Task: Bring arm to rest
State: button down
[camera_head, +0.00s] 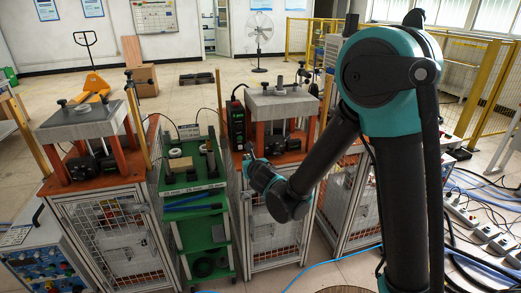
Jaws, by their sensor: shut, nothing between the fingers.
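My arm, black with teal joint caps, rises at the right of the head view and folds down to the left. Its end, with my gripper (247,159), is small and mostly hidden behind the wrist, in front of the right workstation and beside the green cart. No object shows at the gripper. The finger detail is too small to make out.
The left workstation (84,121), green shelf cart (202,236) and right workstation (283,103) stand in a row close in front. A black box (236,124) stands beside my wrist. Cables and power strips (487,231) lie on the floor at right. Open floor lies behind.

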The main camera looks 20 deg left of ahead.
jog(key=d+f+m+g+h, duration=0.25)
jog(key=d+m+h, duration=0.45)
jog(key=d+m, duration=1.9)
jog(key=s+d+f+m+g, duration=0.3)
jog(key=s+d+m, duration=0.5)
jog(key=s+d, duration=0.2)
jog(key=s+d+f+m+g, duration=0.3)
jog(key=s+d+m, duration=0.5)
jog(key=s+d, duration=0.1)
jog(key=shift+s+d+f+h, duration=0.3)
jog(key=shift+s+d, duration=0.1)
jog(key=shift+d, duration=0.45)
